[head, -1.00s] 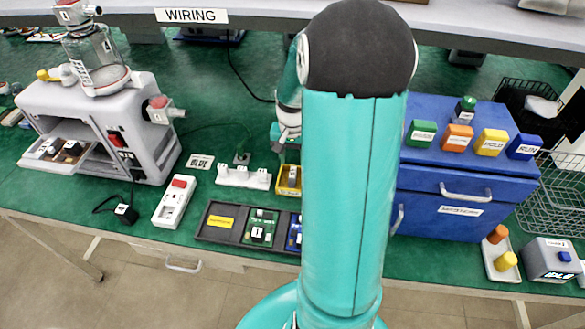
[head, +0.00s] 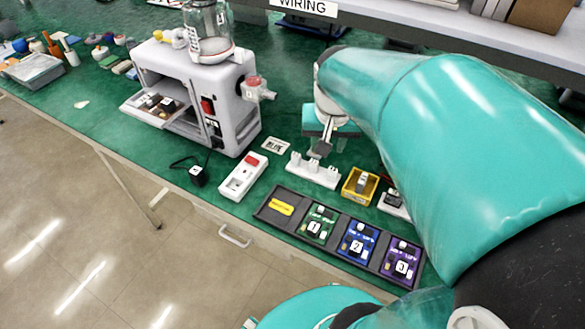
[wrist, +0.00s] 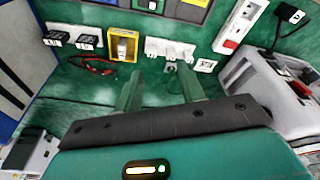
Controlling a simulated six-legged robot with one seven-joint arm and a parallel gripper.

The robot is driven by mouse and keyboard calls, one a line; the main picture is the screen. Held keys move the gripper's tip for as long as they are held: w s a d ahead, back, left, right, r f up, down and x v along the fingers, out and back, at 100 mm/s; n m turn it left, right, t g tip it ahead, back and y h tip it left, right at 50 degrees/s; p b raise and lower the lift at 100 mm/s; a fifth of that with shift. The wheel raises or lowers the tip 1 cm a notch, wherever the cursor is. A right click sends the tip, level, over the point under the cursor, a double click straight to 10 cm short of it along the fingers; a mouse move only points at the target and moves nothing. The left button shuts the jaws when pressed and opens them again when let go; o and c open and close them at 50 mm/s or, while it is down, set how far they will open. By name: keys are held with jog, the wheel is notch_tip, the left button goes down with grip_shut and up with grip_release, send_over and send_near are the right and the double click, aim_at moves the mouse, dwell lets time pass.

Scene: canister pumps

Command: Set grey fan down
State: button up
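My gripper (wrist: 160,80) shows in the wrist view with its two fingers apart and green bench between them. In the head view my gripper (head: 322,138) hangs low over the bench, behind a white socket strip. A small grey piece (wrist: 171,68) lies on the bench just beyond the fingertips, beside the strip. It also shows under my gripper in the head view (head: 320,149), partly hidden. It may be the grey fan, but its shape is too small to tell. No contact with the fingers shows.
The white socket strip (head: 314,170) and yellow bin (head: 359,187) are close to my gripper. A dark tray (head: 271,216) with numbered boards lies at the bench's front edge. A grey machine (head: 212,95) stands left. A shelf marked WIRING (head: 460,37) spans the back.

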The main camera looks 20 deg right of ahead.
jog(key=s+a+r+n+t+y, duration=0.1)
jog(key=s+a+r+n+t, duration=0.2)
jog(key=s+a, duration=0.5)
jog(key=a+r+n, duration=0.1)
jog(key=a+n, duration=0.1)
jog(key=a, duration=0.2)
jog(key=shift+s+r, duration=0.25)
jog(key=shift+s, duration=0.05)
